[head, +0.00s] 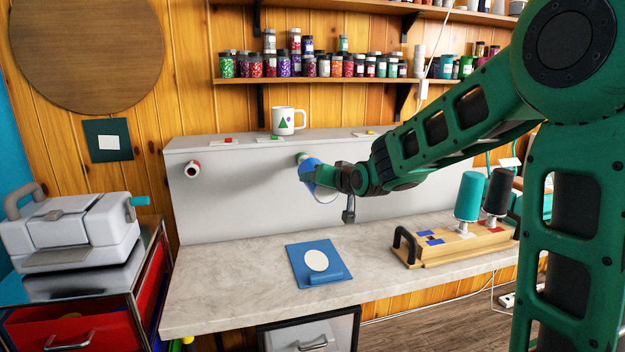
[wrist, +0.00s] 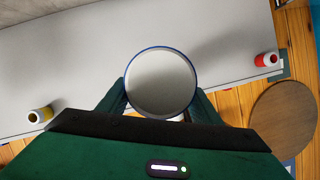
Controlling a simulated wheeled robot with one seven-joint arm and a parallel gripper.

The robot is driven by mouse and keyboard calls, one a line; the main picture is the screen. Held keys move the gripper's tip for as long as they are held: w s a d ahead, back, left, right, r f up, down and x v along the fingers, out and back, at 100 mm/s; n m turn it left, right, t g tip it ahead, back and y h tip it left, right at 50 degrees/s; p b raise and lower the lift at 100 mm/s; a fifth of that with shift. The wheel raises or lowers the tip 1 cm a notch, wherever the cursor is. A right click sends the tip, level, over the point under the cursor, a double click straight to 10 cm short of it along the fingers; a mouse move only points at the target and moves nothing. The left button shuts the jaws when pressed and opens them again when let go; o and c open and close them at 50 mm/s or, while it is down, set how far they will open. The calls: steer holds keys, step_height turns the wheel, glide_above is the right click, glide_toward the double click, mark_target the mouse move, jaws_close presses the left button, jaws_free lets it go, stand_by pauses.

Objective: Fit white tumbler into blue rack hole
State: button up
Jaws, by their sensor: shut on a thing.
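A wooden rack (head: 459,254) with a black handle stands on the counter to the right and below.
A blue pad with a white disc (head: 316,260) lies on the counter (head: 230,290) below my gripper. A white mug (head: 287,121) stands on the panel's ledge. A grey press (head: 70,232) stands at left.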

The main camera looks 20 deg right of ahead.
mark_target(326, 191)
stand_by(0.3)
steer(key=shift+s, duration=3.75)
steer(key=o, duration=0.3)
steer(key=c, duration=1.1)
steer(key=shift+c, duration=0.2)
